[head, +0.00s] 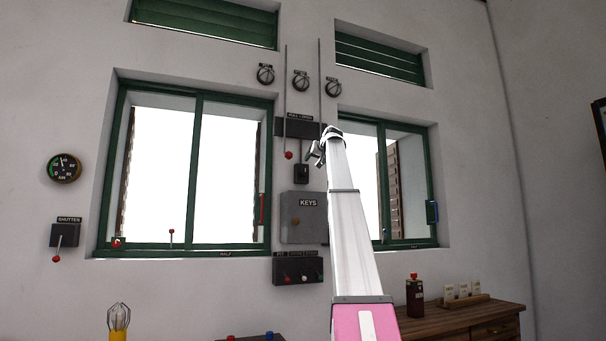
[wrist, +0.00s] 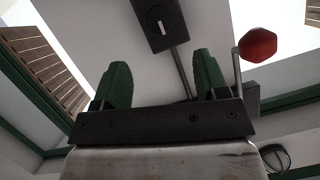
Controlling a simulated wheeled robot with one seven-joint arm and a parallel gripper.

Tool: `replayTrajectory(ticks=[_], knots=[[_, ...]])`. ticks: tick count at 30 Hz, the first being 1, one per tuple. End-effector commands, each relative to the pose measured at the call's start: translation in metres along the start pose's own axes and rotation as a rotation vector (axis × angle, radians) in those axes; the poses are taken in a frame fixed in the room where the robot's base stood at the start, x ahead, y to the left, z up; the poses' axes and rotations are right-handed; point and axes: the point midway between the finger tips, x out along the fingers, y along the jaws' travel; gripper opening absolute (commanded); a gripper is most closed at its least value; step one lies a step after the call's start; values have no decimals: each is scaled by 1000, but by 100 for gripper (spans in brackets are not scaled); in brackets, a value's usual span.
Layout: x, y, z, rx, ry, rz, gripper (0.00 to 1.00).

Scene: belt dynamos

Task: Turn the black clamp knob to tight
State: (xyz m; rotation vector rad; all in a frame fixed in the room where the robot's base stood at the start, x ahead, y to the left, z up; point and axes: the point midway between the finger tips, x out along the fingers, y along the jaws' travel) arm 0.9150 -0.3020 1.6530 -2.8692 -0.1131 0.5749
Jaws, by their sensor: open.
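Three black round fittings on the wall, left (head: 265,74), middle (head: 300,80) and right (head: 333,87), sit between the two upper vents; their small labels are too small to read. I cannot tell which thing here, if any, is the clamp knob. My gripper (head: 316,152) is raised near the wall between the windows, below these fittings. In the wrist view my gripper (wrist: 161,80) has its two green fingertips well apart, with nothing between them. A red knob (wrist: 258,45) on a rod stands just right of the right finger; a black box (wrist: 160,20) with a white slot lies beyond.
A keys box (head: 303,218) and a switch panel (head: 298,270) hang below my gripper. Long rods run down the wall; one ends in a red ball (head: 288,155). A shutter lever (head: 64,236) and a gauge (head: 63,168) are at left. A wooden cabinet (head: 455,320) stands lower right.

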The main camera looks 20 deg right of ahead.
Motion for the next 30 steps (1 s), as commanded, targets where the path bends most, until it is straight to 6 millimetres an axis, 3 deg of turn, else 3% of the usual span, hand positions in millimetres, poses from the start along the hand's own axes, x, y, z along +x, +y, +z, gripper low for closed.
replayTrajectory(ticks=[8, 19, 30], knots=[[32, -1, 0, 0, -2, -1, 67], [95, 0, 0, 0, -2, 0, 67], [105, 0, 1, 0, -1, 0, 67]])
